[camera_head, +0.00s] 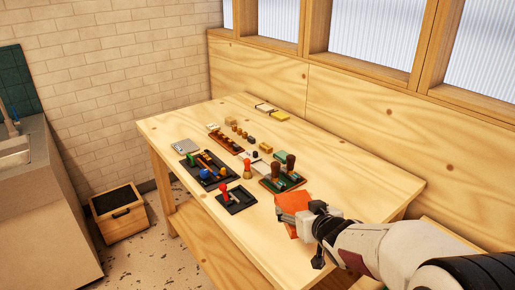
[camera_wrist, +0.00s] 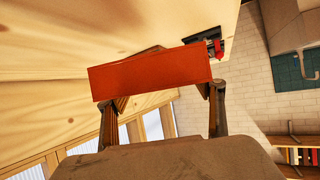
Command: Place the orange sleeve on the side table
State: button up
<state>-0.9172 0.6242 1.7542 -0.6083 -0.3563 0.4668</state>
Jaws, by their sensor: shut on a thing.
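The orange sleeve (camera_head: 291,202) is a flat orange-red piece held at the tip of my gripper (camera_head: 303,213), over the front right part of the workbench. In the wrist view the sleeve (camera_wrist: 150,73) spans the gap between the two fingers of my gripper (camera_wrist: 162,112), which are shut on it. Whether the sleeve touches the bench top cannot be told. A pale wooden surface (camera_head: 434,226) shows at the right beyond the bench, partly hidden by my arm; I cannot tell for sure that it is the side table.
The wooden workbench (camera_head: 363,197) carries a green rack with dark-handled tools (camera_head: 284,180), a black tray with a red-topped piece (camera_head: 237,199), and a dark tray with coloured parts (camera_head: 209,171). The bench's right end looks clear. A crate (camera_head: 119,222) stands on the floor at left.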

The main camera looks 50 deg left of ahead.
dwell(0.3)
send_over(296, 240)
jog(key=shift+s+f, duration=0.15)
jog(key=shift+f, duration=2.95)
jog(key=shift+f, duration=0.1)
jog(key=shift+f, duration=1.8)
jog(key=shift+f, duration=0.15)
jog(key=o, duration=1.1)
jog(key=shift+r, duration=0.2)
jog(key=shift+v, duration=6)
